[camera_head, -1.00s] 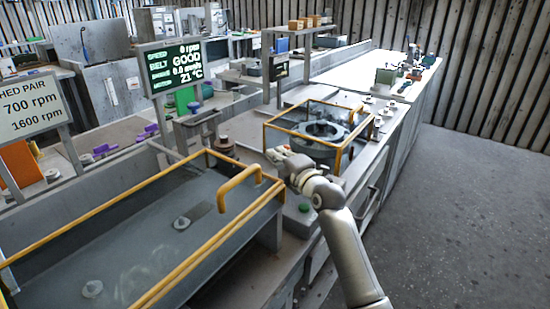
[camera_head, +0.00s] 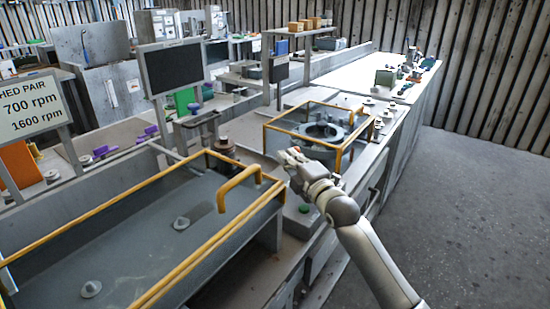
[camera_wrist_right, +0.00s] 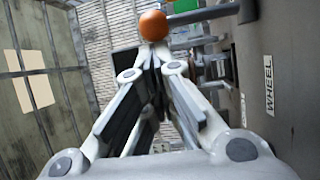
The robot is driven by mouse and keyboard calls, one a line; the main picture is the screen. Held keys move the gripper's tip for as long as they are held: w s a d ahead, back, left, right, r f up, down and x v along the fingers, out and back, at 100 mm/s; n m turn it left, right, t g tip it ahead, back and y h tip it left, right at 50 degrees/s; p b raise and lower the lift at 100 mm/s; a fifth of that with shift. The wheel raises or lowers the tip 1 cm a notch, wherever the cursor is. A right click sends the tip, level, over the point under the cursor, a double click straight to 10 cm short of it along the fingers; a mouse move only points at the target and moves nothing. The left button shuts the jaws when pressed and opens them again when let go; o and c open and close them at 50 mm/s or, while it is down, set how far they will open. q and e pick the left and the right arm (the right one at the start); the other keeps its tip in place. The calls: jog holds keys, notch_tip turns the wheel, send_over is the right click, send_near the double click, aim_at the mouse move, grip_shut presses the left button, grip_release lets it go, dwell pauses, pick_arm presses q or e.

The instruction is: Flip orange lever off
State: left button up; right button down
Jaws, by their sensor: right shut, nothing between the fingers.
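My right gripper (camera_head: 284,156) reaches in from the lower right in the head view, in front of the yellow-framed guard box. In the right wrist view its fingers (camera_wrist_right: 152,56) are shut together with nothing between them. The lever's round orange knob (camera_wrist_right: 153,25) shows just beyond the fingertips, at the top of that view. I cannot tell whether the fingertips touch it. The display screen (camera_head: 174,67) is black. My left gripper is not in view.
A yellow-railed guard (camera_head: 238,187) covers the grey trough at the left. A yellow-framed clear box (camera_head: 322,111) stands over a round housing behind my gripper. A green button (camera_head: 304,208) sits on the bench below my wrist. The floor at the right is clear.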

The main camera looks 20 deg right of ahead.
jog(key=shift+s+d+f, duration=0.2)
jog(key=shift+s+d, duration=0.25)
jog(key=shift+d, duration=0.1)
jog(key=shift+s+d, duration=0.1)
jog(key=shift+s, duration=0.1)
jog(key=shift+s+d+f+p, duration=0.1)
jog(key=shift+s+d+p, duration=0.05)
jog(key=shift+p, duration=0.2)
jog(key=shift+f, duration=0.1)
jog(key=v, duration=1.2)
jog(key=shift+d, duration=0.1)
